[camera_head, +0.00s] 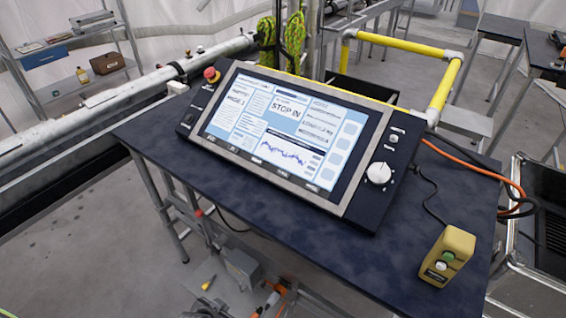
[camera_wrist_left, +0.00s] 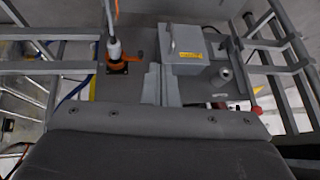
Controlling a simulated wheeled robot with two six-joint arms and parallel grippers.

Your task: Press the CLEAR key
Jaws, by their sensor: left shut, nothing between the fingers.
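The console (camera_head: 290,135) sits tilted on the dark blue table. Its lit screen (camera_head: 275,130) shows "STOP IN", text panels and a blue graph. A row of small labelled keys (camera_head: 257,161) runs along the lower bezel. Their words are too small to read, so I cannot tell which is CLEAR. My right gripper is in neither view.
A red button (camera_head: 211,75) and a white knob (camera_head: 379,172) flank the screen. A yellow two-button box (camera_head: 447,255) stands on the table's (camera_head: 340,245) right. Orange and black cables (camera_head: 480,172) hang at the right edge. A grey metal box (camera_wrist_left: 187,45) sits below. The table front is clear.

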